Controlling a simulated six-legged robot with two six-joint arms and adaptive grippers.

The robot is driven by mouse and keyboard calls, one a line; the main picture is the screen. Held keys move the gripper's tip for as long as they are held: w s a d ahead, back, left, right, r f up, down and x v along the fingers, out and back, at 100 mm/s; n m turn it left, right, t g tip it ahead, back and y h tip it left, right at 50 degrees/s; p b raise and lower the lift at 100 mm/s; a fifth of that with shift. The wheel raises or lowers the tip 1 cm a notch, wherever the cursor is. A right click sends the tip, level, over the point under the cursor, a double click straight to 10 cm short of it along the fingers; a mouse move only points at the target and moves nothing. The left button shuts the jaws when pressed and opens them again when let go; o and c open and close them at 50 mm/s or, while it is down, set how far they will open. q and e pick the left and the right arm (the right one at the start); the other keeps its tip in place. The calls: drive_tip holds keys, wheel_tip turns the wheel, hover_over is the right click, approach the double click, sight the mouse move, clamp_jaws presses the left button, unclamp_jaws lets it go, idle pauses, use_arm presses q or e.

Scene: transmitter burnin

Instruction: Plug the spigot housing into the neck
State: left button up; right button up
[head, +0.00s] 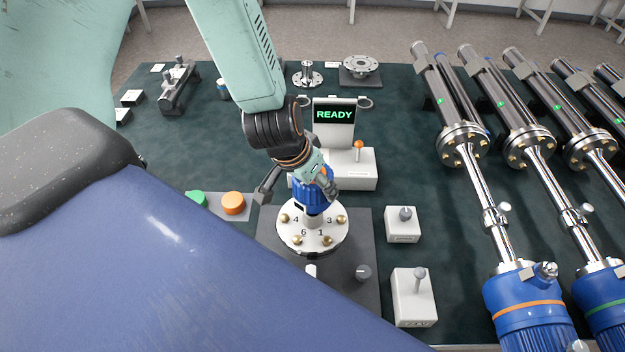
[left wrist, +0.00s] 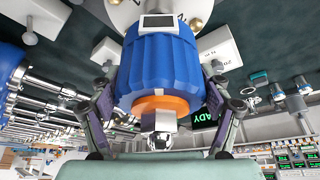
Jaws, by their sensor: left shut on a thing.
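The blue ribbed spigot housing (head: 314,199) is held by my left gripper (head: 298,190), whose fingers lie on either side of it. It stands roughly upright over the white numbered flange (head: 291,235). In the left wrist view the blue housing (left wrist: 160,62) fills the space between the fingers, with an orange band and a metal end towards the camera. My right gripper is not in view.
A screen reading READY (head: 334,114) stands behind the flange on a white box with an orange-knobbed lever. White switch boxes (head: 403,231) stand to the right. Green and orange buttons (head: 232,203) sit to the left. Several long metal cylinder assemblies (head: 474,170) fill the right side.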

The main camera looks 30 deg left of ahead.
use_arm(q)
drive_tip(key=shift+f+b, duration=1.6)
drive_tip(key=shift+f, duration=0.35)
drive_tip(key=o, duration=1.8)
drive_tip(key=shift+v, duration=5.95)
drive_tip(key=shift+x, duration=4.9)
